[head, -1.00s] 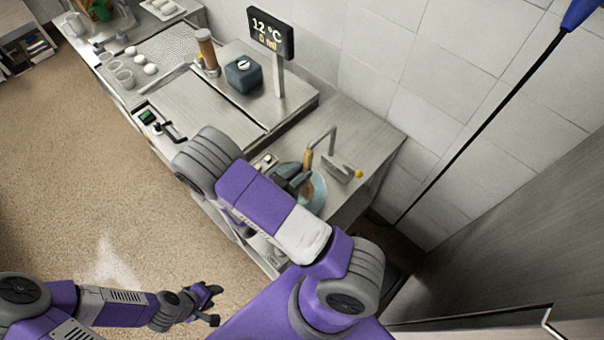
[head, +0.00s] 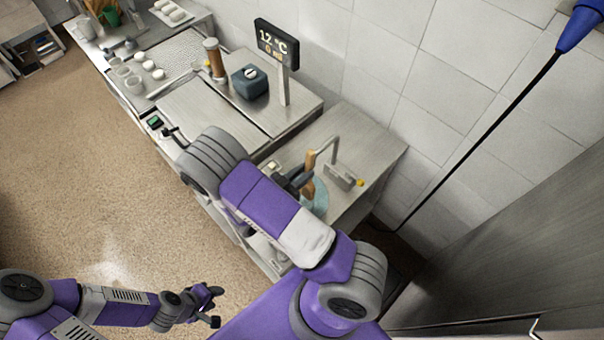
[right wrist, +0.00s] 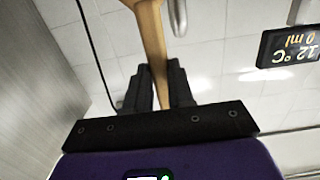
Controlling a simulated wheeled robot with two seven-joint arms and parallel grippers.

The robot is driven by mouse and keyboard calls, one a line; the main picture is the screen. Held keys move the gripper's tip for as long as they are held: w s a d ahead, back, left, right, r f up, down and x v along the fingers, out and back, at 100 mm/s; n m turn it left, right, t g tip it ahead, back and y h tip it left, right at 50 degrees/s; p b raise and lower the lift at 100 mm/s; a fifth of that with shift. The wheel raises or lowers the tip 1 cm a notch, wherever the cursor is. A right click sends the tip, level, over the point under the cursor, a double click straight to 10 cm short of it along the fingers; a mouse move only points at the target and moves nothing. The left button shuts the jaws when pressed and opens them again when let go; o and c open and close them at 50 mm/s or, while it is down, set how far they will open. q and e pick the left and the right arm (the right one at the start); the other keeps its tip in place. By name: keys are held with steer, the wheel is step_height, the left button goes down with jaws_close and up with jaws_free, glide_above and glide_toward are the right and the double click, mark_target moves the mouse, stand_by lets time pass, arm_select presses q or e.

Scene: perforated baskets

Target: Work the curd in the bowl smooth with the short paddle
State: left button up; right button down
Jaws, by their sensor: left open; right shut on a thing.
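The short wooden paddle (head: 309,161) stands roughly upright at the light blue bowl (head: 320,203). My right gripper (head: 301,183) is shut on the paddle, whose wood also shows between the fingers in the right wrist view (right wrist: 154,48). The paddle's lower end is by the bowl, but I cannot tell how deep it reaches. My right forearm hides part of the bowl, and I cannot make out the curd. My left gripper (head: 213,304) is open and empty over the floor at lower left, away from the counter.
A metal faucet (head: 334,152) rises behind the bowl. A display on a post (head: 277,46) reads 12 °C and 0 ml. A dark blue box (head: 250,82) and a brown cylinder (head: 215,59) stand on the counter further back. The tiled wall (head: 385,75) bounds the right side.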

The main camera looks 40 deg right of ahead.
mark_target(307, 162)
steer(key=shift+r, duration=2.6)
steer(key=shift+f, duration=0.2)
step_height(307, 162, down, 7)
steer(key=b, duration=0.5)
steer(key=shift+s+f+b, duration=0.15)
steer(key=shift+s+b, duration=0.1)
steer(key=shift+b, duration=0.1)
steer(key=shift+f+b, duration=0.55)
steer(key=shift+f, duration=0.25)
steer(key=shift+s, duration=0.2)
